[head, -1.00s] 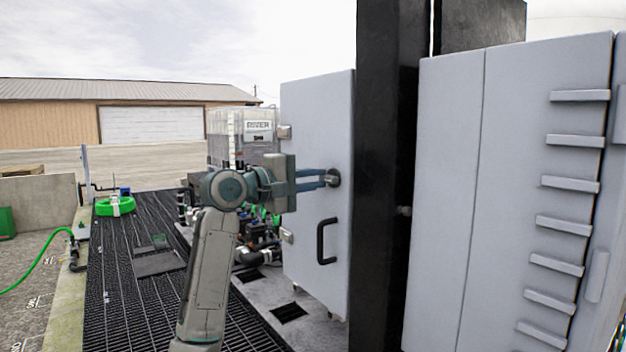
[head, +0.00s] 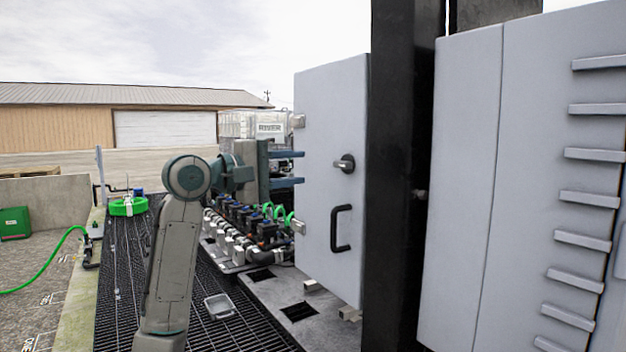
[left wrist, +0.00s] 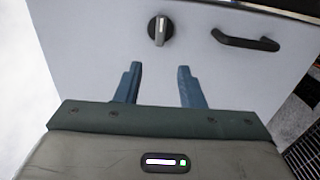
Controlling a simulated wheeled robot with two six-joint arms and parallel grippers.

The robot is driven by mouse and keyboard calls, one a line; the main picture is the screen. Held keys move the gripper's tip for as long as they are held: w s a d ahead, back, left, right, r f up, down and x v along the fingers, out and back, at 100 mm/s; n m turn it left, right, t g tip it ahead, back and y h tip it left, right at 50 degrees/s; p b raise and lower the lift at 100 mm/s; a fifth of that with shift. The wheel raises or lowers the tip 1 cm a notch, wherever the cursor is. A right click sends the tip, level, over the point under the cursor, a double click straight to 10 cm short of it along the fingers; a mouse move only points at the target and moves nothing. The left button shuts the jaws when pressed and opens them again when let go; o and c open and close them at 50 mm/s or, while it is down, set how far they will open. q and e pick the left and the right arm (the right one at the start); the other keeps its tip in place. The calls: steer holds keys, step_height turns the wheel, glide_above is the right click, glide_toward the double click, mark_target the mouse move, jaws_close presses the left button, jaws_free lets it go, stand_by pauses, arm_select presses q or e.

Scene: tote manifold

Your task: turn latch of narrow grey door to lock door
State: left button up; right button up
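The narrow grey door (head: 325,110) stands left of a black post, its face toward me. Its latch (head: 345,164), a round dark base with a light bar, sits above a black handle (head: 341,228). In the left wrist view the latch (left wrist: 160,30) lies beyond the fingertips, its bar about in line with the fingers, and the handle (left wrist: 245,41) is to its right. My left gripper (head: 300,168) is open and empty, with its fingers apart and short of the latch; it also shows in the left wrist view (left wrist: 158,72). My right gripper is out of view.
A black post (head: 405,180) stands right of the door, and a wide grey cabinet (head: 465,180) with ledges is beyond it. A manifold with green hoses (head: 275,212) is behind my left gripper. Dark floor grating (head: 125,270) lies at left.

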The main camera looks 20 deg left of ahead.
arm_select(q)
steer(key=shift+b+v, duration=0.3)
steer(key=shift+v, duration=0.9)
